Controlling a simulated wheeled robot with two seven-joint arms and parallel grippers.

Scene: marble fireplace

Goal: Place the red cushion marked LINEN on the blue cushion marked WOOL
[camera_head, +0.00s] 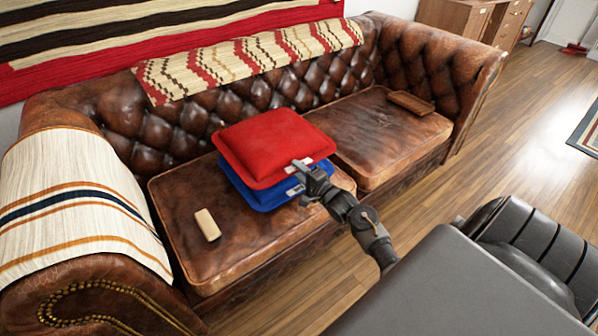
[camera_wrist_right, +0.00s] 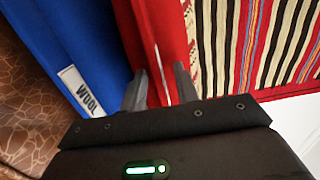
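The red cushion (camera_head: 272,146) lies flat on top of the blue cushion (camera_head: 254,192) on the left seat of a brown leather sofa. The blue one sticks out below its front side. In the right wrist view the blue cushion's white label (camera_wrist_right: 82,92) reads WOOL, and the red cushion (camera_wrist_right: 150,30) lies right against it. My right gripper (camera_head: 303,168) is at the red cushion's front right edge, by its white label, whose word is not readable. My left gripper is not in view.
A small cream block (camera_head: 208,224) lies on the left seat, left of the cushions. A brown flat object (camera_head: 411,103) lies on the right seat, which is otherwise clear. A striped throw (camera_head: 75,205) covers the left armrest; a patterned one (camera_head: 250,57) hangs over the backrest.

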